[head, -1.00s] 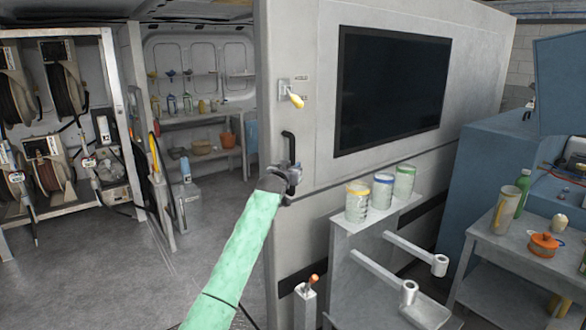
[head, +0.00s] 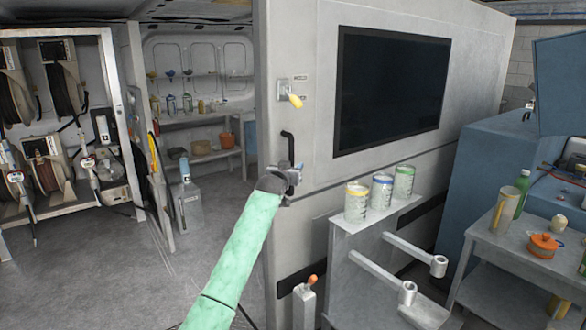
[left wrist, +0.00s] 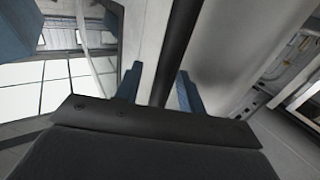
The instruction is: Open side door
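The side door (head: 310,220) is a large light-grey panel with a dark window (head: 392,88). A black vertical handle (head: 289,146) is mounted near its left edge. My left gripper (head: 290,176) is at the lower part of this handle, with my green-sleeved arm reaching up from below. In the left wrist view the dark handle bar (left wrist: 176,50) runs between the two blue fingers (left wrist: 160,88), which sit close on either side of it. The gripper looks shut on the bar, though finger contact is partly hidden. My right gripper is not in view.
Left of the door edge is an open interior with hose reels (head: 62,80) and shelves (head: 200,146).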

